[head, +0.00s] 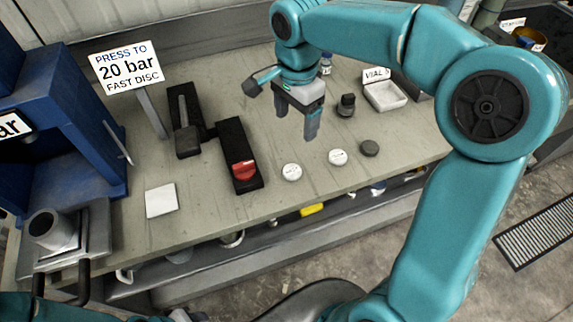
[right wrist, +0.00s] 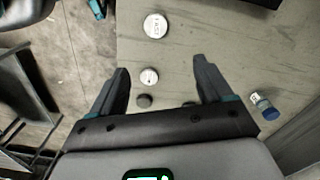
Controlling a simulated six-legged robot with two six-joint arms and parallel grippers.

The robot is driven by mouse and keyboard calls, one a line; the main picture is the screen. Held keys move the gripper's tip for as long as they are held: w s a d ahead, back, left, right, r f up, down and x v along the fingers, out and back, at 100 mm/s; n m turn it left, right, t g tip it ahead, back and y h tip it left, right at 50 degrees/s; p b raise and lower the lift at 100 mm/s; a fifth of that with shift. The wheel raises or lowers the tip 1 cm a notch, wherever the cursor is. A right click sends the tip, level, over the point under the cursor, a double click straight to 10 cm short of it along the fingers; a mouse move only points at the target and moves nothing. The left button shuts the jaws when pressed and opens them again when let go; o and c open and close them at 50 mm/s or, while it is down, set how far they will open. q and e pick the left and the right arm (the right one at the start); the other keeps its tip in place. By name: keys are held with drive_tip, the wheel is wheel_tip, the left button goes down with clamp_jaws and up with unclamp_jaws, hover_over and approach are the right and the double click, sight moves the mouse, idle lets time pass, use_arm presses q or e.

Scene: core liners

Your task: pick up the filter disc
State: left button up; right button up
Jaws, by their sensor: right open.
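Three small round discs lie in a row near the front edge of the bench: a left white one with printing (head: 291,172), a middle white one with printing (head: 337,157), and a dark grey one (head: 370,148). The print is too small for me to tell which is the filter disc. My right gripper (head: 298,126) is open and empty, pointing down above the bench behind the white discs. In the right wrist view, a white disc (right wrist: 149,76) and the dark disc (right wrist: 144,100) appear between the open fingers; another white disc (right wrist: 155,25) lies beyond the tips. My left gripper is out of view.
A white square (head: 160,200) lies further left, near the blue press (head: 70,120). Bench around the discs is clear.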

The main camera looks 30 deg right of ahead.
wheel_tip(320, 180, down, 3)
drive_tip(key=s, duration=0.2)
hover_over(294, 170)
drive_tip(key=f, duration=0.7)
drive_tip(key=shift+d, duration=0.25)
drive_tip(key=shift+s+a+f, duration=0.15)
drive_tip(key=shift+s+f, duration=0.1)
drive_tip(key=shift+s, duration=0.1)
drive_tip(key=f, duration=0.2)
drive_tip(key=w+f+p, duration=0.1)
drive_tip(key=f, duration=0.1)
drive_tip(key=shift+a+f, duration=0.1)
drive_tip(key=shift+f, duration=0.05)
drive_tip(key=shift+s+f, duration=0.1)
drive_tip(key=shift+f, duration=0.25)
drive_tip(key=shift+s, duration=0.2)
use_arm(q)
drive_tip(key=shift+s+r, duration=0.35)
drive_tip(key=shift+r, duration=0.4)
use_arm(e)
drive_tip(key=shift+w, duration=0.1)
drive_tip(key=shift+w+f, duration=0.1)
drive_tip(key=shift+w, duration=0.05)
drive_tip(key=c, duration=1)
drive_tip(key=shift+c, duration=0.6)
